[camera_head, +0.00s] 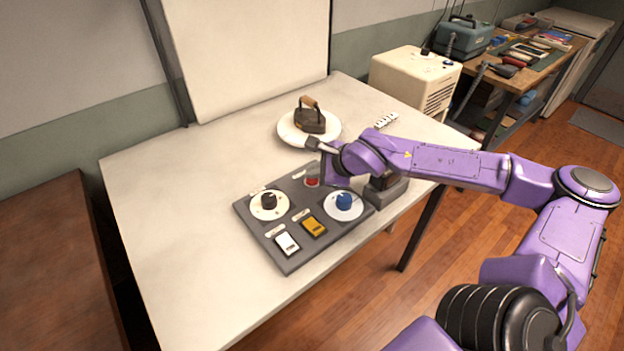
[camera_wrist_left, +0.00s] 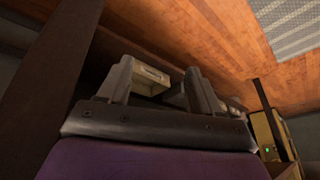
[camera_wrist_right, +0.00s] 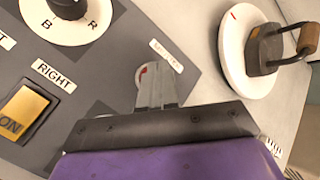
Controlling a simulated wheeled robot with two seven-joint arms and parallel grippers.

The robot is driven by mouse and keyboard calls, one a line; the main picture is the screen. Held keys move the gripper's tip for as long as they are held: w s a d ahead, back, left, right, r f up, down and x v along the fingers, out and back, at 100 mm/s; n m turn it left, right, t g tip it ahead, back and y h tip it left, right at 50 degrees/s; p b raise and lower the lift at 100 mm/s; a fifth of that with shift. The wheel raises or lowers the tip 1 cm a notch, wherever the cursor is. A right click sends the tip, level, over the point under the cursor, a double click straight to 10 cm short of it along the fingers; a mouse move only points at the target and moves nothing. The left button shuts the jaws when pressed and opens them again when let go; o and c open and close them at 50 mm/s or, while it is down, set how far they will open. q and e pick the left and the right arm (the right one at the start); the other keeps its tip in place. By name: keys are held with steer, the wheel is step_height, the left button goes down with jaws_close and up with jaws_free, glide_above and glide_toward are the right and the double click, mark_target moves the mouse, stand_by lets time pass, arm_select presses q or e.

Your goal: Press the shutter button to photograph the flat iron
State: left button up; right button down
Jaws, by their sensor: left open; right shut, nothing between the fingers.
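The flat iron (camera_head: 310,121) is dark with a wooden handle and stands on a round white plate (camera_head: 290,133) behind the control panel (camera_head: 283,263). In the right wrist view the iron (camera_wrist_right: 270,50) is at the upper right. The red shutter button (camera_head: 312,182) is at the panel's back edge, beside a small label. In the right wrist view the button (camera_wrist_right: 143,72) is mostly hidden behind my right gripper (camera_wrist_right: 157,72), whose fingers are shut and empty. Whether they touch it, I cannot tell. My left gripper (camera_wrist_left: 160,82) is open and empty, away from the table.
The panel also has a black knob (camera_head: 268,200), a blue knob (camera_head: 344,200), a white switch (camera_head: 286,243) and a yellow switch (camera_head: 313,225). A white backdrop (camera_head: 245,55) stands behind the table. A cream box (camera_head: 415,77) is at the back right. The table's left side is clear.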

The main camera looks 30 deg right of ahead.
mark_target(315, 182)
steer(key=shift+f, duration=0.4)
stand_by(0.5)
steer(key=shift+r+p, duration=0.85)
steer(key=shift+p, duration=0.1)
step_height(315, 182, up, 5)
steer(key=p, duration=0.5)
steer(key=shift+r+p, duration=0.1)
steer(key=shift+p, duration=0.25)
